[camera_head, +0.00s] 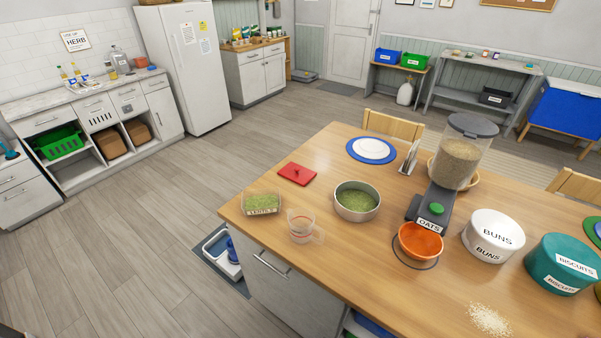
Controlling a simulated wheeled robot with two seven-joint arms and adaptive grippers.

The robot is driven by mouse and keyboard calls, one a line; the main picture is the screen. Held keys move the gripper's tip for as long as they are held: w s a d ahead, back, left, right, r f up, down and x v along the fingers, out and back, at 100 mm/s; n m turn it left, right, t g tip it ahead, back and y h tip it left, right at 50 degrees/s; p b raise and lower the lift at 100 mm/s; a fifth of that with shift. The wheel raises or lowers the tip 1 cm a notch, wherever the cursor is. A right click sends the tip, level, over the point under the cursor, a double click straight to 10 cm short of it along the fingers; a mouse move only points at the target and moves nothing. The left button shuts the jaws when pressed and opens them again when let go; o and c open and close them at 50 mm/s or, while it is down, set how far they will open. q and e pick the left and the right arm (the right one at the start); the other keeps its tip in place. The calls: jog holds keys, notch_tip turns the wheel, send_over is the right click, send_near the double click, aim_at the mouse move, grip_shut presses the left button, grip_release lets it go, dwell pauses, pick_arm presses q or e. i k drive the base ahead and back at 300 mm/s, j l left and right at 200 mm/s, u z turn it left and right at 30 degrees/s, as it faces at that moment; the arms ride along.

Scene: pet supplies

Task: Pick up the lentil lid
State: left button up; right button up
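A flat red lid (297,174) with a small raised handle lies on the wooden table (330,262) near its back left edge. Just in front and to its left stands an uncovered clear container labelled LENTILS (261,203), filled with green lentils. The lid lies apart from the container. Neither of my grippers shows in the head view.
A clear measuring jug (302,226) and a metal bowl of green lentils (357,201) stand close by. An oats dispenser (456,166), an orange bowl (420,241), a BUNS tin (493,236) and a BISCUITS tin (562,264) stand farther right. The floor left is clear.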

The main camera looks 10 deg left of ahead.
aim_at(297, 174)
jog(key=i+j+z, duration=0.3)
jog(key=j, duration=0.25)
jog(key=j+z, duration=0.35)
jog(key=j, duration=0.15)
jog(key=i+j+z, duration=0.15)
jog(key=j+z, duration=0.15)
jog(key=j, duration=0.35)
jog(key=j+z, duration=0.35)
jog(key=j, duration=0.25)
jog(key=j+z, duration=0.3)
jog(key=j, duration=0.3)
jog(key=k+j+z, duration=0.2)
jog(key=j+z, duration=0.15)
jog(key=j, duration=0.25)
jog(key=k+j+z, duration=0.3)
jog(key=j, duration=0.25)
jog(key=k+j+z, duration=0.15)
jog(key=j+z, duration=0.2)
jog(key=j, duration=0.2)
